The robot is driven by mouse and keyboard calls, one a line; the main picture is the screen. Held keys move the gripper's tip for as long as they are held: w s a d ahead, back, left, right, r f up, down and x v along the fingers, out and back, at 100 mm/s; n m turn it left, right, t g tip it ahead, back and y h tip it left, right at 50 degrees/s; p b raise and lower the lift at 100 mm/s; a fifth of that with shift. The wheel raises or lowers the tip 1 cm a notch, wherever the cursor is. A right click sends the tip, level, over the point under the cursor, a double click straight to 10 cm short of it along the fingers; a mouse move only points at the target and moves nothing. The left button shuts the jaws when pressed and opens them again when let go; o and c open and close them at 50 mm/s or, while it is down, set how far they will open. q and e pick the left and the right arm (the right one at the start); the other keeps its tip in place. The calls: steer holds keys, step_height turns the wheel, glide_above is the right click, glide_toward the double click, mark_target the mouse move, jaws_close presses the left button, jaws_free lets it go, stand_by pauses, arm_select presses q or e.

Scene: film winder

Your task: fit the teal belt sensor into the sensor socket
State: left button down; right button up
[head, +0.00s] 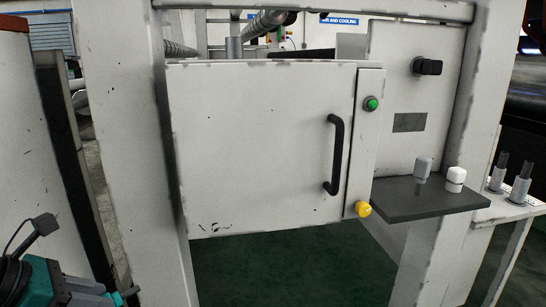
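A teal and black item (62,288) with a dark bracket and a thin cable is cut off at the lower left corner. I cannot tell whether it is the teal belt sensor. I make out no sensor socket for certain. A grey-capped piece (423,167) and a white-capped piece (455,179) stand upright on a dark grey shelf (420,206) at the right; neither looks teal.
A closed white cabinet door (250,150) with a black handle (335,155) fills the middle. Beside it are a green button (371,104), a yellow knob (363,209) and a black switch (427,67). Metal posts (521,182) stand far right. The green floor (290,270) below is clear.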

arm_select(q)
steer(key=shift+s+a+f, duration=0.1)
steer(key=shift+a, duration=0.1)
steer(key=shift+s+f, duration=0.1)
steer(key=shift+f, duration=0.05)
